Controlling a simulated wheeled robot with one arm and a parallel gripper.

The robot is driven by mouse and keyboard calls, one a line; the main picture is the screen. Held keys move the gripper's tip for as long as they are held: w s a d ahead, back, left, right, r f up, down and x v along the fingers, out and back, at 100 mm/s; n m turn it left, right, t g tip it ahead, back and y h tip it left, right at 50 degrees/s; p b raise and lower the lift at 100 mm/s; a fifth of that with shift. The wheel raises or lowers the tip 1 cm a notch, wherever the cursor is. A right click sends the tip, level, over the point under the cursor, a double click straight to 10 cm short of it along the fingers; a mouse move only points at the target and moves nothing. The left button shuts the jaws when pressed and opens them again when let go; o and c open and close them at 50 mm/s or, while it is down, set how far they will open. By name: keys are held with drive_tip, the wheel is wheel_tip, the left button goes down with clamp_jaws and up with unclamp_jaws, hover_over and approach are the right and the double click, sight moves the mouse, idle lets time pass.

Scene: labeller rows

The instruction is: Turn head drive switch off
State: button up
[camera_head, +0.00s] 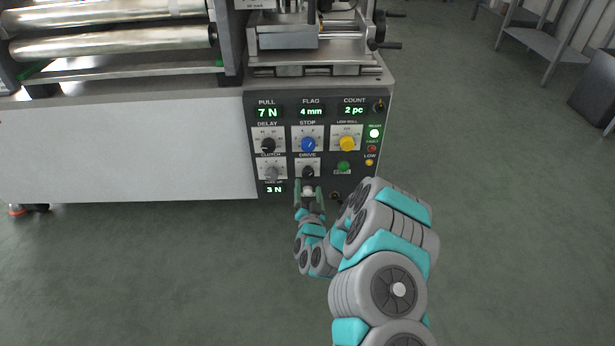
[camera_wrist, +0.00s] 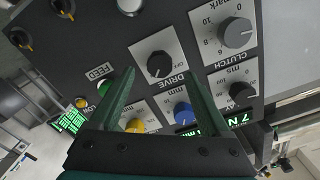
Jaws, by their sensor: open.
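The DRIVE switch is a black rotary knob (camera_head: 308,172) on a pale plate, low on the dark control panel (camera_head: 283,193). In the wrist view the DRIVE knob (camera_wrist: 160,65) appears rotated, with an OFF mark on the plate to its right. A small light mark shows at the knob's lower left edge; its exact setting is hard to read. My gripper (camera_head: 308,189) is open and empty just in front of and below the knob. In the wrist view the green fingers of my gripper (camera_wrist: 160,80) lie either side of the knob's line, apart from it.
Close neighbours are the grey CLUTCH knob (camera_head: 271,173), black DELAY knob (camera_head: 268,145), blue STOP knob (camera_head: 308,144), yellow knob (camera_head: 347,143) and green FEED button (camera_head: 344,167). Metal rollers (camera_head: 110,43) stand at upper left. The floor in front is clear.

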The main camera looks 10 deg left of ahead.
sight(308, 177)
drive_tip(key=shift+b+x, duration=0.3)
drive_tip(key=shift+x, duration=3)
clamp_jaws()
